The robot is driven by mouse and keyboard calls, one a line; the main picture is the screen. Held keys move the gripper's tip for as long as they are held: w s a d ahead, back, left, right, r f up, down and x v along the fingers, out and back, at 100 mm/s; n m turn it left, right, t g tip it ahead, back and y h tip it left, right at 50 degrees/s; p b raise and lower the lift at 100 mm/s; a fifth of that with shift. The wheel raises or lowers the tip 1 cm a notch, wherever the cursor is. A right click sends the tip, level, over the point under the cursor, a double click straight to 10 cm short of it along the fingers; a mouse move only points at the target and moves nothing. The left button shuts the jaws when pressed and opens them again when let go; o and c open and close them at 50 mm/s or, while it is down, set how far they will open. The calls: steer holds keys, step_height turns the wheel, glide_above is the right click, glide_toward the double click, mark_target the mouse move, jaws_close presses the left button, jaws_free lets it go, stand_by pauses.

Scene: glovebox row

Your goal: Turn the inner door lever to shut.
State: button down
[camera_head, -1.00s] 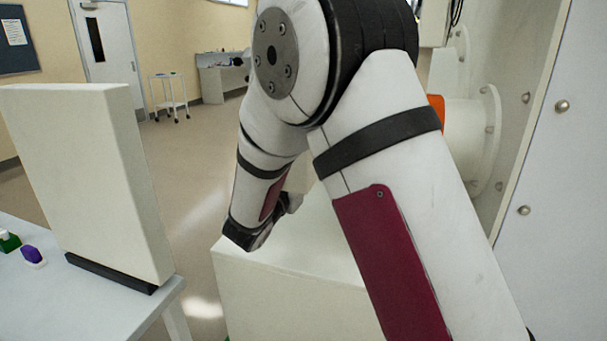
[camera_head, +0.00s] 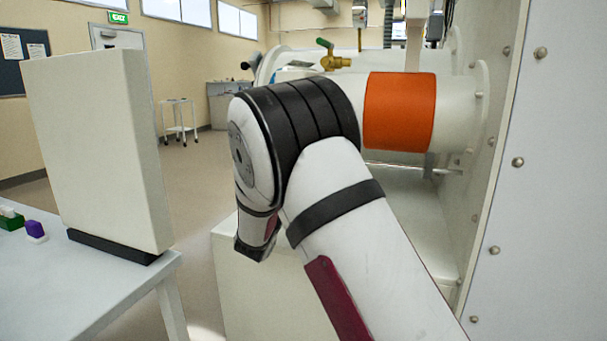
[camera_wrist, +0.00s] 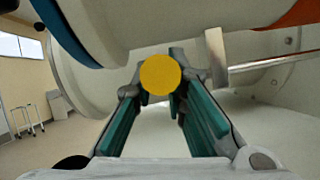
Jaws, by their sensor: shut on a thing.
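In the wrist view, my gripper (camera_wrist: 160,80) is shut on a round yellow knob (camera_wrist: 160,75), seen end-on between its teal fingers. The knob hides what lies behind it, so I cannot see how it joins the lever. A flat pale metal bar (camera_wrist: 216,55) stands upright just right of the fingers, with a metal rod (camera_wrist: 270,62) running right from it. The white round chamber (camera_wrist: 150,20) is just above the fingers. In the head view my arm hides the gripper and the knob.
In the head view, the white chamber has an orange band (camera_head: 400,112) and a brass valve with a green handle (camera_head: 333,62) nearby. A bolted wall (camera_head: 545,180) rises at the right. A table (camera_head: 90,285) with an upright white panel (camera_head: 98,150) is at the left.

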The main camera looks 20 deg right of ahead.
steer(key=shift+f+t+h+b, duration=0.55)
steer(key=shift+t+h+b, duration=0.25)
steer(key=shift+b, duration=0.45)
steer(key=shift+m, duration=0.3)
steer(key=c, duration=1.6)
jaws_free()
steer(key=v, duration=1.2)
steer(key=shift+w+f, duration=0.1)
